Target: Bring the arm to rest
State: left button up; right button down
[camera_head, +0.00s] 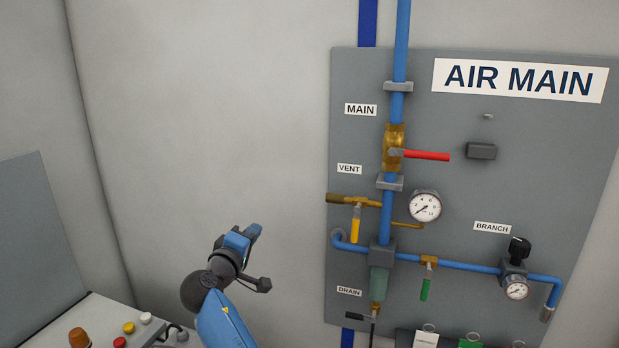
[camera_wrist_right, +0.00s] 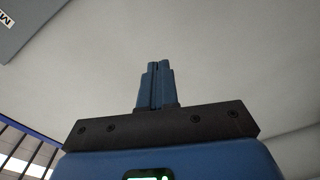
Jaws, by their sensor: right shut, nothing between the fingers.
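My right gripper (camera_head: 254,231) is in the lower middle of the head view, in front of the pale wall and left of the grey air panel. In the right wrist view its two blue fingers (camera_wrist_right: 155,70) are together with nothing between them. The gripper is apart from the panel and touches nothing that I can see. My left gripper does not show in either view.
The grey air panel (camera_head: 560,150) carries blue pipes, a red-handled valve (camera_head: 428,156), a yellow-handled vent valve (camera_head: 355,225) and gauges (camera_head: 425,207). A console (camera_head: 100,318) with coloured buttons stands at the lower left. The wall between them is bare.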

notch_tip(320, 180, down, 9)
jog(key=s+n+y, duration=0.1)
jog(key=s+y, duration=0.1)
jog(key=y, duration=0.5)
jog(key=s+d+f+m+y, duration=0.1)
jog(key=s+d+f+y, duration=0.4)
jog(key=s+d+f, duration=0.3)
jog(key=s+d+f+m+h, duration=0.2)
jog(key=s+d+f+m, duration=0.1)
jog(key=s+d, duration=0.6)
jog(key=s+d+f+m+h+b, duration=0.1)
jog(key=s+d+f+m, duration=0.3)
jog(key=s+d, duration=0.5)
jog(key=s+d+f+m+h, duration=0.3)
jog(key=s+d, duration=0.6)
jog(key=s, duration=0.7)
jog(key=shift+s+f+m+h, duration=0.4)
jog(key=shift+m+h, duration=0.1)
jog(key=shift+m, duration=0.2)
jog(key=c, duration=1.8)
grip_release()
jog(key=shift+d, duration=0.1)
jog(key=shift+c, duration=0.2)
